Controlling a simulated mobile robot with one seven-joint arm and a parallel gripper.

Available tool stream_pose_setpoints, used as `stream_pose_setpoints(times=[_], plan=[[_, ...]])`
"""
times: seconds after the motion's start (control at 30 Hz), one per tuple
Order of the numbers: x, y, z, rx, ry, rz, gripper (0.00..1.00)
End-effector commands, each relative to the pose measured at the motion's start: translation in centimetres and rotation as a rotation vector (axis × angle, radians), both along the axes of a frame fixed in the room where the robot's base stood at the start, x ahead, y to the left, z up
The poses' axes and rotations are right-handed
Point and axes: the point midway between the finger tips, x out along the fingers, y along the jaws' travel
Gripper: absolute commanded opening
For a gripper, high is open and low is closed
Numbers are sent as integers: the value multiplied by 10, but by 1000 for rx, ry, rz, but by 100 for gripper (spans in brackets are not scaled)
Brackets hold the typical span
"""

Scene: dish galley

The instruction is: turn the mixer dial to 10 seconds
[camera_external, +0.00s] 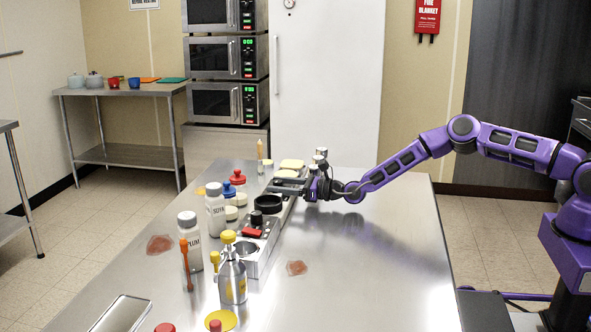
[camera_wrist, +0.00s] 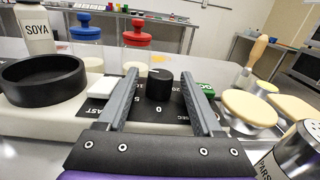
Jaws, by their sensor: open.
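The mixer dial (camera_wrist: 159,92) is a black knob on a dark printed scale plate, with a small light mark on its top. In the wrist view my gripper (camera_wrist: 159,76) is open, with one grey finger on each side of the dial and the dial apart from both. The scale shows "0", "FAST" and "SEC", partly hidden by the fingers. I cannot read the dial's exact setting. In the external view my gripper (camera_external: 288,184) reaches in from the right over the far part of the mixer base (camera_external: 262,262); the dial is too small to tell there.
A black ring (camera_wrist: 45,80) sits left of the dial, and a green button (camera_wrist: 207,90) sits right of it. Blue-topped (camera_wrist: 85,35) and red-topped (camera_wrist: 137,35) jars stand behind. Pale round pads (camera_wrist: 249,107) and a shaker (camera_wrist: 292,150) are at right. The table's right side (camera_external: 380,270) is clear.

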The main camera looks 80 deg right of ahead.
Motion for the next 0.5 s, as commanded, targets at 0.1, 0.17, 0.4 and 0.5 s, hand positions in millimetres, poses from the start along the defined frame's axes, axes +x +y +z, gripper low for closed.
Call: stream_pose_setpoints(times=[0.1, 0.17, 0.4, 0.5], plan=[[4, 0, -1, 0, 1, 0, 67], [4, 0, -1, 0, 1, 0, 67], [4, 0, 0, 0, 1, 0, 65], [4, 0, 0, 0, 1, 0, 47]])
